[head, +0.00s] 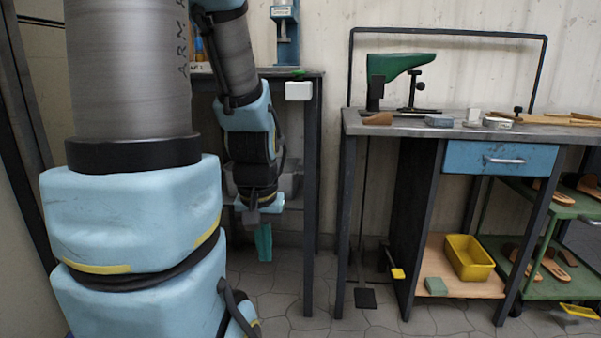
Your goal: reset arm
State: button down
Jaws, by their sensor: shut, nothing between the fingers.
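My arm fills the left of the head view, with its large blue and grey links close to the camera. The forearm folds over and hangs down in front of the dark workbench at the left. My gripper (264,243) points straight down at the arm's end, with teal fingers close together. It is shut and holds nothing. It hangs in the air in front of the bench's lower part, touching nothing that I can see.
A workbench (350,128) at the right carries a green shoe last on a stand and small blocks. A yellow bin (469,257) sits on its lower shelf (430,270). Green racks (560,285) with sandals stand at far right.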

notch_tip(320, 180, up, 38)
jog(key=p, duration=3.6)
jog(key=shift+w+f, duration=0.25)
jog(key=shift+w, duration=0.05)
jog(key=shift+d, duration=0.2)
